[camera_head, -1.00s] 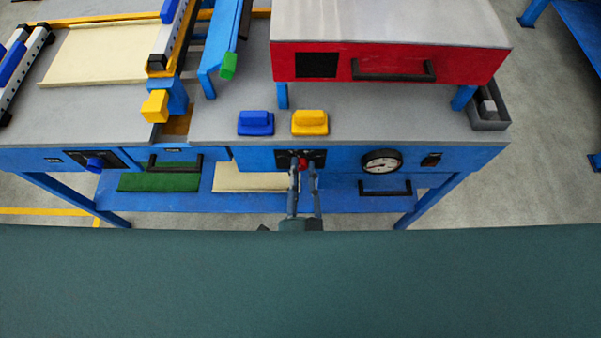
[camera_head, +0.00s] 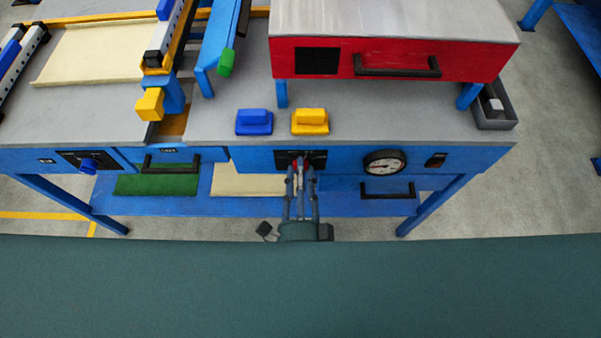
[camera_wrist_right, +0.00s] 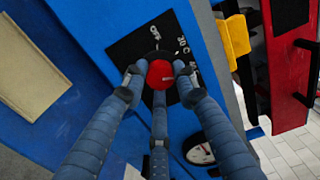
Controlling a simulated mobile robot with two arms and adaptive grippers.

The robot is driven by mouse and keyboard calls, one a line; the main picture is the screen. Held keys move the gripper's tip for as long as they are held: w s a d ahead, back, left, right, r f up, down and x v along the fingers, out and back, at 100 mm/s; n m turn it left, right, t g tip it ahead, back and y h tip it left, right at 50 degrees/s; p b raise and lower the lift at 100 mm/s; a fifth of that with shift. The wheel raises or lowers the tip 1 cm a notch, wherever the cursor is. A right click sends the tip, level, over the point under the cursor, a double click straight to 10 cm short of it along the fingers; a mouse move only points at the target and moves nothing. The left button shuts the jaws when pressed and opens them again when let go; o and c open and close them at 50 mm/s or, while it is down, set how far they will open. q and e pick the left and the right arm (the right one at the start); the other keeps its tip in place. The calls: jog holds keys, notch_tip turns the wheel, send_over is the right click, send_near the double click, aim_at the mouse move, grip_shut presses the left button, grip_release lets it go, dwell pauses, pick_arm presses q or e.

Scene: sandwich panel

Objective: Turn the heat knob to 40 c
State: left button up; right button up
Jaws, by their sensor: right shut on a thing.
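The heat knob (camera_wrist_right: 160,74) is red and round, on a black plate (camera_wrist_right: 138,48) set in the blue front panel. In the right wrist view the plate has white marks reading "OFF" and "30 C"; a further mark is partly hidden by a finger. A short white line on the knob points toward the right of that view. My right gripper (camera_wrist_right: 158,86) has its three fingers closed around the knob. In the head view the knob (camera_head: 296,163) shows small behind the fingers of my right gripper (camera_head: 300,170). My left gripper is not in view.
A round gauge (camera_head: 384,163) and a black switch (camera_head: 435,160) are to the right of the knob. A blue knob (camera_head: 88,165) is on the left panel. Black drawer handles (camera_head: 388,196) stick out below. A blue block (camera_head: 254,122) and a yellow block (camera_head: 310,122) sit above.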

dwell(0.3)
jog(key=o, duration=1.1)
jog(key=shift+o, duration=0.2)
jog(key=s, duration=0.7)
jog(key=shift+s, duration=0.3)
jog(key=s+d+f+n+g+y, duration=0.1)
jog(key=s+f+n+g, duration=0.3)
jog(key=f, duration=0.6)
jog(key=d+f+n+g+y, duration=0.1)
jog(key=f+n+y, duration=0.1)
jog(key=f+n, duration=0.5)
jog(key=s+d+f+n+g+y, duration=0.1)
jog(key=s+d+f+n+g, duration=0.15)
jog(key=f, duration=0.95)
jog(key=s+d+f+n+g+h, duration=0.4)
jog(key=s+d+f+n+g, duration=0.3)
jog(key=s+d+f, duration=1)
jog(key=shift+s+d+g, duration=0.95)
jog(key=shift+d+g, duration=0.1)
jog(key=shift+g, duration=0.2)
